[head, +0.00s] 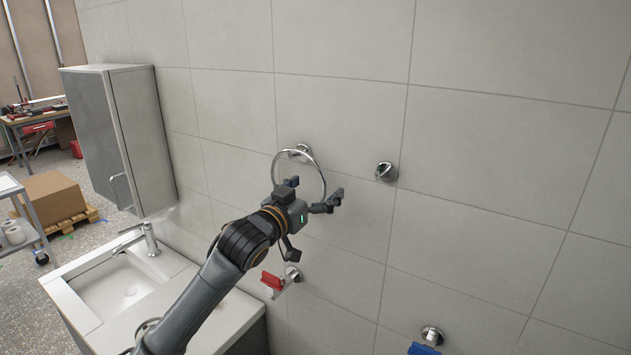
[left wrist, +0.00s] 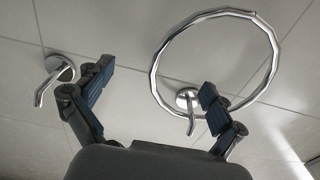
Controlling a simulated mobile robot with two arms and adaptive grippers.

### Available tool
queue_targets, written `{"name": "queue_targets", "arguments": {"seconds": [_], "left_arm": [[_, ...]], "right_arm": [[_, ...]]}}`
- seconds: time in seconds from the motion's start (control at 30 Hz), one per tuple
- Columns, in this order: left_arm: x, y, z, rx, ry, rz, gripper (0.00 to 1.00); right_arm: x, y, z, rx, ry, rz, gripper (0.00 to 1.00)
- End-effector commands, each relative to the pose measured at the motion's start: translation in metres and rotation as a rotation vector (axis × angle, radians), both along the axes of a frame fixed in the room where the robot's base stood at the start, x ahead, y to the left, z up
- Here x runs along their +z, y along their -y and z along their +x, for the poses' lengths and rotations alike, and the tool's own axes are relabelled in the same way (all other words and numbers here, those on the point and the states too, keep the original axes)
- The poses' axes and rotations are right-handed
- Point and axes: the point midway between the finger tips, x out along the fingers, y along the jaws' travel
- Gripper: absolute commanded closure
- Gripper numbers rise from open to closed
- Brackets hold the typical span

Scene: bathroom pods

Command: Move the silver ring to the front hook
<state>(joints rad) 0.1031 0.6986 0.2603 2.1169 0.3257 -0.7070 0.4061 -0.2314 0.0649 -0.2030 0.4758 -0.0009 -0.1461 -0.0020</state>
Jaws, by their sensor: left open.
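The silver ring (head: 324,177) hangs against the tiled wall on its left hook (head: 301,152). A second chrome hook (head: 386,171) to its right is empty. My left gripper (head: 314,224) is in front of the ring's lower part and hides some of it. In the left wrist view the left gripper (left wrist: 152,90) is open with nothing between its fingers. There the ring (left wrist: 215,14) is at the right, and one finger overlaps its lower rim near the ring's hook (left wrist: 187,98). The empty hook (left wrist: 58,70) is behind the other finger. My right gripper is not in view.
A red-handled wall fitting (head: 273,281) is below the gripper, and a blue-handled one (head: 424,349) is at the bottom edge. A sink (head: 95,275) and a grey wall cabinet (head: 125,130) stand at the left. The wall on the right is clear.

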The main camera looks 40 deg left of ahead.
Motion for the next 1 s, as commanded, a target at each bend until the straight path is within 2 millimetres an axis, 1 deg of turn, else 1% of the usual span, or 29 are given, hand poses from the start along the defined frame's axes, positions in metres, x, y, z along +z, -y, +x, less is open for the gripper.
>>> {"name": "queue_targets", "arguments": {"seconds": [0.37,1.0], "left_arm": [[0.000,0.000,-0.001,0.000,0.000,0.000,0.06],[0.000,0.002,-0.014,0.000,-0.001,0.000,0.06]], "right_arm": [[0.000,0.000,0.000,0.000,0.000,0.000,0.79],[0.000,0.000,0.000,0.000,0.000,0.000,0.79]]}}
